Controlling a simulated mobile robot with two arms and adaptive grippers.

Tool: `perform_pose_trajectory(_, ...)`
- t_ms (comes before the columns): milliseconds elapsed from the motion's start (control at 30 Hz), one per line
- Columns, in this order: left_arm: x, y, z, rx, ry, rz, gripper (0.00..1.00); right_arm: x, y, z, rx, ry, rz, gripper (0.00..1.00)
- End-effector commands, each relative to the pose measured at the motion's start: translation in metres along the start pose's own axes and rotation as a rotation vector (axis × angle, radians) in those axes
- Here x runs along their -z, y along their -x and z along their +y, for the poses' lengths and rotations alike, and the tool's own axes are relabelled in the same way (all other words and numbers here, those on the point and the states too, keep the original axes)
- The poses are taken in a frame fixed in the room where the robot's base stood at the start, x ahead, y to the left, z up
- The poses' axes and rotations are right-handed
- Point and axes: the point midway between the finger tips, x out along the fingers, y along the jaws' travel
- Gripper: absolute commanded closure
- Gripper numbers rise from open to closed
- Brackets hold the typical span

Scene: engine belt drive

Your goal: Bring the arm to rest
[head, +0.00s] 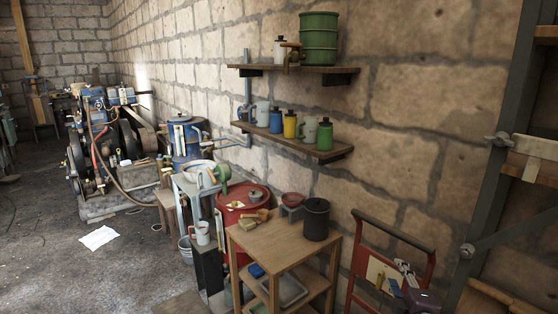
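No part of either of my arms or grippers can be made out in the head view. The engine with its belt drive (110,150) stands on the floor at the far left, with wheels, hoses and blue parts. Its details are too small to tell.
A wooden side table (262,238) with a dark lidded pot (316,219) stands in front of a red drum (232,212). Two wall shelves (335,152) hold cans and bottles. A red cart (362,268) is at lower right. Floor at left is mostly open, with a paper sheet (98,238).

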Motion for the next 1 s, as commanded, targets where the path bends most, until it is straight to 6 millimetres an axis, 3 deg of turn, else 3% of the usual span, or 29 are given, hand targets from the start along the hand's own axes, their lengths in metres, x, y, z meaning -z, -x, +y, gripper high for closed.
perform_pose_trajectory(67, 0.01, 0.0, -0.001, 0.001, 0.001, 0.015, 0.0, 0.001, 0.007, -0.012, 0.025, -0.036, -0.01, 0.63)
perform_pose_trajectory(367, 0.018, 0.0, 0.004, -0.004, 0.003, 0.027, 0.0, 0.004, 0.05, -0.068, 0.161, -0.228, -0.086, 0.63)
perform_pose_trajectory(533, 0.023, 0.0, 0.008, -0.008, 0.005, 0.032, 0.0, 0.007, 0.092, -0.112, 0.276, -0.378, -0.159, 0.63)
perform_pose_trajectory(667, 0.018, 0.0, 0.007, -0.008, 0.004, 0.025, 0.0, 0.008, 0.139, -0.151, 0.393, -0.522, -0.246, 0.63)
perform_pose_trajectory(800, 0.009, 0.0, 0.005, -0.006, 0.003, 0.013, 0.0, 0.011, 0.208, -0.194, 0.545, -0.696, -0.374, 0.63)
perform_pose_trajectory(1000, 0.008, 0.0, 0.004, -0.005, 0.002, 0.011, 0.0, 0.015, 0.288, -0.226, 0.703, -0.865, -0.532, 0.63)
